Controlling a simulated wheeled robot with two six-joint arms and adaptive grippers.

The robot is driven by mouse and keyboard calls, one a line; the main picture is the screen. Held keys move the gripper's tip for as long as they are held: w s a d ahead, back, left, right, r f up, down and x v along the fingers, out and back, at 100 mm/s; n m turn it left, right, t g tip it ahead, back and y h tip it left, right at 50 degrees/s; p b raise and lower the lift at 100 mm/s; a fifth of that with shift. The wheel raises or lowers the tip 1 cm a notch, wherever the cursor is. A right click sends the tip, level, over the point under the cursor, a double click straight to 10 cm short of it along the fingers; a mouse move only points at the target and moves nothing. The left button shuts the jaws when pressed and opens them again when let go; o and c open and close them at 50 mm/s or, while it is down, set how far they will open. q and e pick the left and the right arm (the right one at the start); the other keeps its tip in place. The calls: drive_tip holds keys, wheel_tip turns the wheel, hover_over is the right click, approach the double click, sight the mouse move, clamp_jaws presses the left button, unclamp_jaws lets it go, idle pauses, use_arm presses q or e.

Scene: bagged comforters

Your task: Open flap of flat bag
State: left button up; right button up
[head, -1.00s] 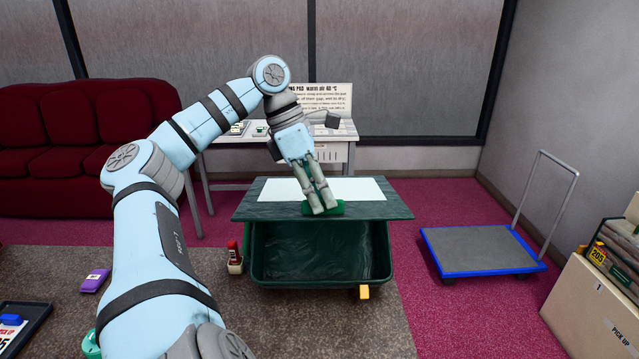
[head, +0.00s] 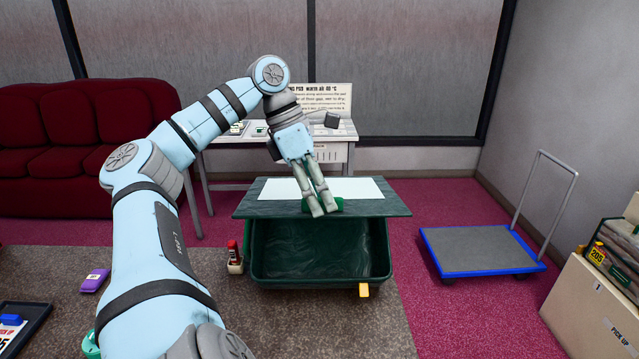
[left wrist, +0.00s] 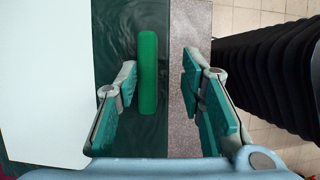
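A dark green panel (head: 385,207) with a white sheet (head: 345,188) on top lies flat over the back of an open dark green tub; it looks like the bag's flap, though I cannot tell for sure. A bright green bar (head: 338,205) lies along its front edge. My left gripper (head: 324,211) is at this bar. In the left wrist view my left gripper (left wrist: 158,88) is open, with the green bar (left wrist: 148,70) between its fingers, closer to the left finger. I cannot tell whether either finger touches it. My right gripper is out of view.
The dark green tub (head: 320,275) stands open below the panel, with a yellow tab (head: 364,290) at its front. A blue trolley (head: 480,250) stands to the right, with floor between. A white table (head: 335,150) is behind.

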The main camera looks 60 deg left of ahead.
use_arm(q)
drive_tip(key=v, duration=1.2)
